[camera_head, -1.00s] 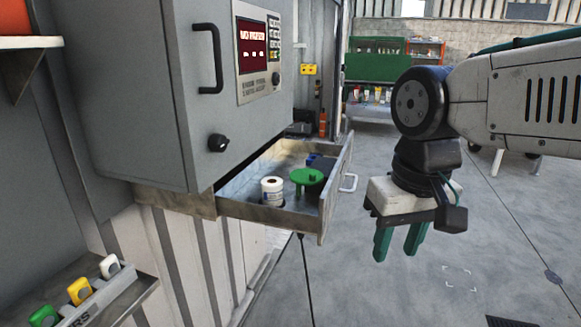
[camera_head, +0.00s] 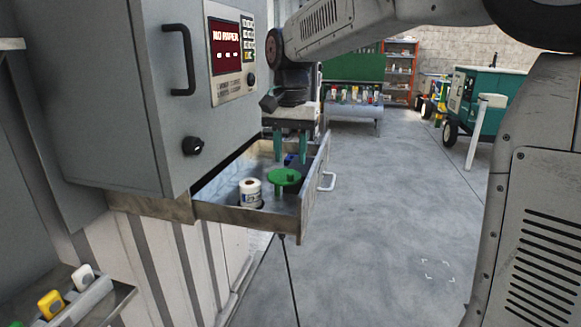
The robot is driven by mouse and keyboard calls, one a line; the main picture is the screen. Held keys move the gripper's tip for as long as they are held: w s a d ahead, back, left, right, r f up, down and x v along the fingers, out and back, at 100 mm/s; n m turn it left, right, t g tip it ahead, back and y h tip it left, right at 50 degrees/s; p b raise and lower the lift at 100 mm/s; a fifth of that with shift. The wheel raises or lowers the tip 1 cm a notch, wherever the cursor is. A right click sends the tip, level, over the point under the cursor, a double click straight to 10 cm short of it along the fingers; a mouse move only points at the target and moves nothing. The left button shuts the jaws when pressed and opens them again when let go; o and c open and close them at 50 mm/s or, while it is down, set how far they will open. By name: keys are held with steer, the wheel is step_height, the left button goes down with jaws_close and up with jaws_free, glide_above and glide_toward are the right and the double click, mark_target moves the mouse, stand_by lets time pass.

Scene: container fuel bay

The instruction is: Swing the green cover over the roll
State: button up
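The green cover (camera_head: 284,177) is a round disc with a small knob on top, inside the open drawer (camera_head: 252,216). The white paper roll (camera_head: 250,192) stands upright in the drawer, just left of the cover and uncovered. My gripper (camera_head: 290,147) points down over the back part of the drawer, above and slightly behind the cover in the picture. Its two green fingers are apart with nothing visible between them. Whether the fingertips touch anything is hard to tell.
The grey cabinet (camera_head: 150,120) above the drawer has a "NO PAPER" display (camera_head: 224,46), a black handle (camera_head: 180,60) and a knob (camera_head: 192,145). A dark blue item lies behind the cover. The floor right of the drawer is clear.

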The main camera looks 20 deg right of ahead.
mark_target(284, 185)
steer(key=shift+f, duration=1.95)
jaws_close()
